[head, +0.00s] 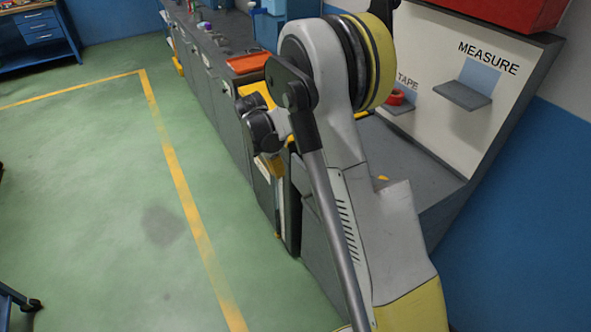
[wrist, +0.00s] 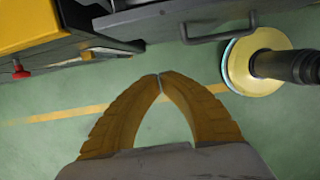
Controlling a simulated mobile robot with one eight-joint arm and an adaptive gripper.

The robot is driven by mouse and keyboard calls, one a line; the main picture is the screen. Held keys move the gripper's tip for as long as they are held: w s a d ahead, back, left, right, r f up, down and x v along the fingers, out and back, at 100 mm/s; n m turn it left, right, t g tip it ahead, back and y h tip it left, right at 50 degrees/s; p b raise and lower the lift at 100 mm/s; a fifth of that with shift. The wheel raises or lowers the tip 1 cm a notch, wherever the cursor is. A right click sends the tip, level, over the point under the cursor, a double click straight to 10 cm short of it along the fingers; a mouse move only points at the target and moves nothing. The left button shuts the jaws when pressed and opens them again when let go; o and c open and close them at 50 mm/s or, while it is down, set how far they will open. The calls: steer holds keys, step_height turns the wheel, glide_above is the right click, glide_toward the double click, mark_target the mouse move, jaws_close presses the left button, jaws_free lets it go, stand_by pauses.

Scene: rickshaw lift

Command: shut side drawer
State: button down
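A grey drawer front (wrist: 150,22) with a dark bar handle (wrist: 218,36) runs along the top of the wrist view, seen from above. I cannot tell how far this drawer stands out from the cabinet. My gripper (wrist: 160,77) has curved yellow-brown fingers whose tips meet or nearly meet, with nothing between them. The tips are below and left of the handle in the picture, apart from it, over the green floor. In the head view my gripper (head: 270,166) is small beside the grey cabinet row (head: 222,105), and my arm hides much of the drawer area.
A yellow surface (wrist: 30,22) and a red knob (wrist: 20,73) are at the left of the wrist view. A red tape roll (head: 395,97) sits on a small wall shelf. A blue workbench (head: 38,38) stands far left. The green floor (head: 90,190) left of the cabinets is mostly clear.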

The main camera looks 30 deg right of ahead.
mark_target(309, 180)
steer(key=shift+s+d+f+b, duration=0.1)
steer(key=shift+d+f+b, duration=0.95)
steer(key=shift+f, duration=0.55)
steer(key=shift+d+f+b, duration=0.7)
steer(key=shift+d+f, duration=0.55)
steer(key=shift+f, duration=0.3)
steer(key=shift+s+d+f+b, duration=0.1)
steer(key=shift+d+f+b, duration=0.95)
steer(key=shift+f, duration=0.55)
steer(key=shift+d, duration=0.1)
steer(key=shift+w, duration=0.1)
steer(key=d, duration=0.4)
steer(key=shift+d, duration=0.4)
steer(key=shift+a, duration=0.1)
